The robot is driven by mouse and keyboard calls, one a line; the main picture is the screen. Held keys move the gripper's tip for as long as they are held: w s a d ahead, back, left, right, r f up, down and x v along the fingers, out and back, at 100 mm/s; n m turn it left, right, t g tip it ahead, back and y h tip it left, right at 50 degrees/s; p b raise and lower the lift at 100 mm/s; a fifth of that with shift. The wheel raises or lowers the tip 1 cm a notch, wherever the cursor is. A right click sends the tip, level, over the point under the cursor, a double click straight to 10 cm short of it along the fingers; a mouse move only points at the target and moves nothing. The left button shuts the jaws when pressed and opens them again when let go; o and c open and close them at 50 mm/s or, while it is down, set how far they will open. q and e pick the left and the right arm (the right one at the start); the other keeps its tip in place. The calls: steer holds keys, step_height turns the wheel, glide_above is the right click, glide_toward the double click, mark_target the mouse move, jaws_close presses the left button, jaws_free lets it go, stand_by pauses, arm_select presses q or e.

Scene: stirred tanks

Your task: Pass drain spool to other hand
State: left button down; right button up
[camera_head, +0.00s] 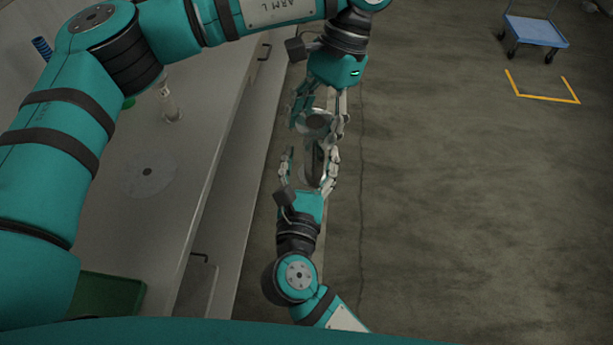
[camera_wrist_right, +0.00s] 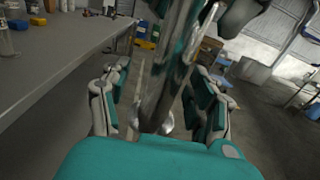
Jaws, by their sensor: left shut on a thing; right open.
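The drain spool (camera_head: 315,166) is a shiny metal tube with a round flange end, held in the air beside the bench. My left gripper (camera_head: 317,122) comes down from the top of the head view and is shut on the spool's upper end. My right gripper (camera_head: 310,157) points up from below with its fingers apart on both sides of the spool's lower part. In the right wrist view the spool (camera_wrist_right: 172,70) stands between the open fingers, near the palm. Whether a finger touches it I cannot tell. The left fingers hide part of its upper end.
A grey bench (camera_head: 120,225) runs along the left, with a steel fitting (camera_head: 169,105), a flat disc (camera_head: 152,172) and a green tray (camera_head: 105,294). Door handles stick out of its front. A blue cart (camera_head: 535,30) stands far right; the floor between is clear.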

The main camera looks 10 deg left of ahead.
steer(key=shift+w, duration=0.4)
steer(key=shift+c, duration=0.2)
arm_select(q)
steer(key=shift+d, duration=0.1)
arm_select(e)
jaws_close()
arm_select(q)
steer(key=shift+c, duration=1.5)
jaws_free()
